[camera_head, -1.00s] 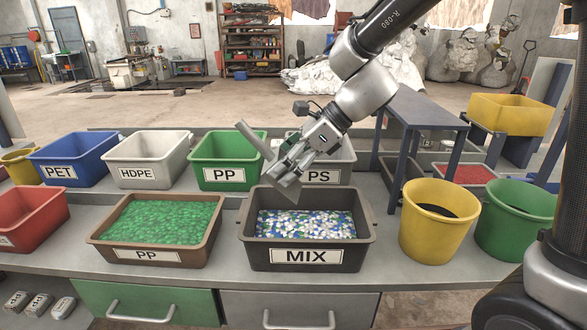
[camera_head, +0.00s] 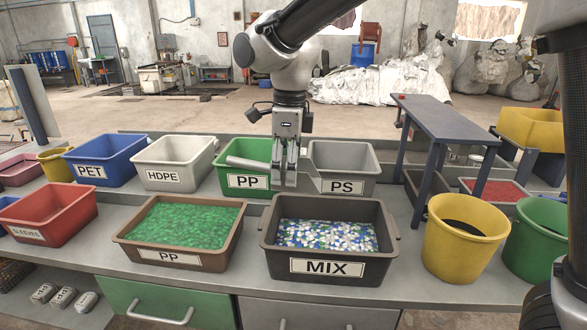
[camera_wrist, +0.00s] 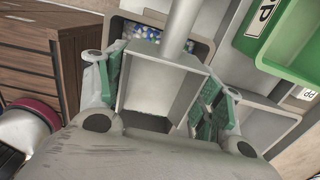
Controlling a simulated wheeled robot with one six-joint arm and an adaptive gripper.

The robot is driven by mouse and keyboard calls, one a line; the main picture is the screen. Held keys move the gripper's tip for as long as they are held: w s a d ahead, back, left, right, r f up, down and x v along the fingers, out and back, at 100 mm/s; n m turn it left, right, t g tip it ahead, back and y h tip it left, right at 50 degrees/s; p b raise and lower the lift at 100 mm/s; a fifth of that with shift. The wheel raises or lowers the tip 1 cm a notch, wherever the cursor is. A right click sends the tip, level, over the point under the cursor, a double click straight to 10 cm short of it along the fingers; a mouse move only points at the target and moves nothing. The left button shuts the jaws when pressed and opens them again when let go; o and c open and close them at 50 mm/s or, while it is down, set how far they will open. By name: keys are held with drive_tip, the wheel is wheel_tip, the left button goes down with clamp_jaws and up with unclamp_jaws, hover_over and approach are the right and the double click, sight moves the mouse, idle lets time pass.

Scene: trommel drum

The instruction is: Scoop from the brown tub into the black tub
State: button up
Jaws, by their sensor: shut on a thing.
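The brown tub (camera_head: 180,257), labelled PP, stands on the bench and is filled with green flakes (camera_head: 180,223). The black tub (camera_head: 333,270), labelled MIX, stands to its right with blue, white and green flakes (camera_head: 325,235); part of it also shows in the wrist view (camera_wrist: 205,47). My gripper (camera_head: 290,180) points down above the back of the black tub, in front of the green and grey tubs. It is shut on a grey metal scoop (camera_head: 308,182), whose handle (camera_head: 246,163) sticks out left, roughly level. The scoop (camera_wrist: 150,88) lies between the fingers in the wrist view; no flakes show in it.
A back row holds a blue PET tub (camera_head: 105,160), a white HDPE tub (camera_head: 175,163), a green PP tub (camera_head: 245,180) and a grey PS tub (camera_head: 343,170). A red tub (camera_head: 47,215) stands left. A yellow bucket (camera_head: 463,240) and green bucket (camera_head: 540,240) stand right.

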sight(265, 169)
drive_tip(key=shift+r, duration=0.1)
drive_tip(key=shift+s+a+r, duration=0.5)
drive_tip(key=shift+s+a, duration=0.05)
drive_tip(key=shift+s, duration=0.65)
drive_tip(key=shift+s+a+r, duration=0.45)
drive_tip(key=shift+s+a, duration=0.05)
drive_tip(key=shift+s, duration=0.7)
drive_tip(key=shift+s+a+r, duration=0.5)
drive_tip(key=shift+s+a, duration=0.05)
drive_tip(key=shift+s, duration=0.65)
